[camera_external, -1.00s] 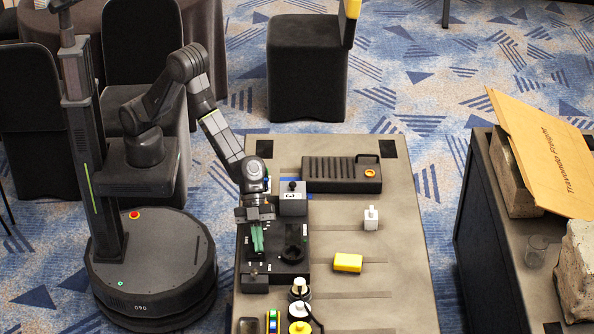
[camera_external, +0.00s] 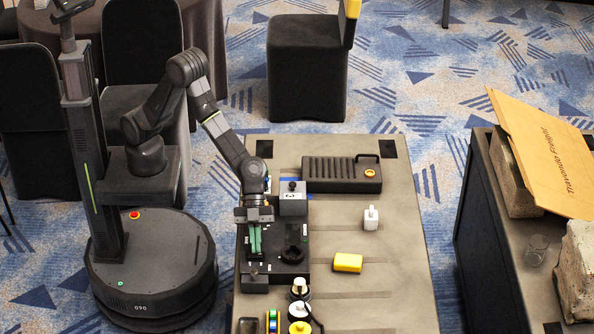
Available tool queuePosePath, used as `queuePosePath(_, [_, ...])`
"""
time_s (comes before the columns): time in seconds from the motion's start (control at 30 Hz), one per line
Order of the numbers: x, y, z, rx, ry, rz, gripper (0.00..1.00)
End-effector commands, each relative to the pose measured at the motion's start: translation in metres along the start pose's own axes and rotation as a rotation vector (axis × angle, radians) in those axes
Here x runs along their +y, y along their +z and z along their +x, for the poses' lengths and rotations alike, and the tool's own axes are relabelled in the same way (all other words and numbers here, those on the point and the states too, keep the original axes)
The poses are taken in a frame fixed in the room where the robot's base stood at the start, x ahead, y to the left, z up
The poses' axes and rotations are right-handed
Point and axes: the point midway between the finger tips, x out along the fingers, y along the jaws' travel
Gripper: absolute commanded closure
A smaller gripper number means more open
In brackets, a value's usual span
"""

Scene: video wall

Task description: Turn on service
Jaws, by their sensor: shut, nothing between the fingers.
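A black panel box (camera_external: 287,270) with small white labels lies on the left side of the grey table. A round dark part (camera_external: 294,254) stands on its right half. Small switch-like parts sit near its front edge; no label is readable, so I cannot tell which one is service. My gripper (camera_external: 254,256) points down over the panel's left half, its green fingers shut and empty. I cannot tell whether the fingertips touch the panel. The gripper hides part of the panel's left side.
A grey box with a black knob (camera_external: 292,198) stands just behind the panel. A ribbed black case (camera_external: 341,174) lies farther back. A yellow block (camera_external: 348,263) and a white item (camera_external: 371,218) are to the right. Bottles (camera_external: 299,310) and spools stand in front.

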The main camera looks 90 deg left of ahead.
Motion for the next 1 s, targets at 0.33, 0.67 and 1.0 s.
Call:
queuePosePath(0.33, [0.006, -0.001, -0.001, -0.001, 0.001, -0.001, 1.0])
queuePosePath(0.67, [0.007, -0.018, -0.018, 0.002, -0.002, 0.002, 1.0])
queuePosePath(1.0, [0.012, -0.029, -0.084, 0.0, -0.002, -0.001, 1.0])
